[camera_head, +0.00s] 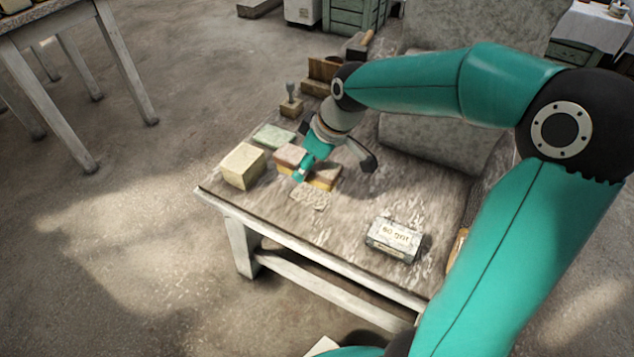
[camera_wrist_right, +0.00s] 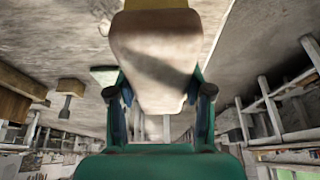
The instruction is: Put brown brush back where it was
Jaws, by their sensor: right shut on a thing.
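The brown brush (camera_head: 325,178) is a block with a pinkish-brown body and a yellowish lower side. In the head view it sits low over the worktable, partly hidden by a teal finger. My right gripper (camera_head: 334,168) is shut on it. In the right wrist view the brush (camera_wrist_right: 165,58) fills the space between the two fingers (camera_wrist_right: 160,95), with its yellow part at the top edge. Whether the brush touches the tabletop is unclear. My left gripper is not in view.
On the worktable (camera_head: 350,235) a pale yellow block (camera_head: 243,166), a greenish block (camera_head: 274,136) and a flat pale piece (camera_head: 311,196) lie close around the brush. A labelled grey box (camera_head: 394,240) is nearer the front. A small upright tool (camera_head: 291,102) and wooden boxes (camera_head: 322,72) stand behind.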

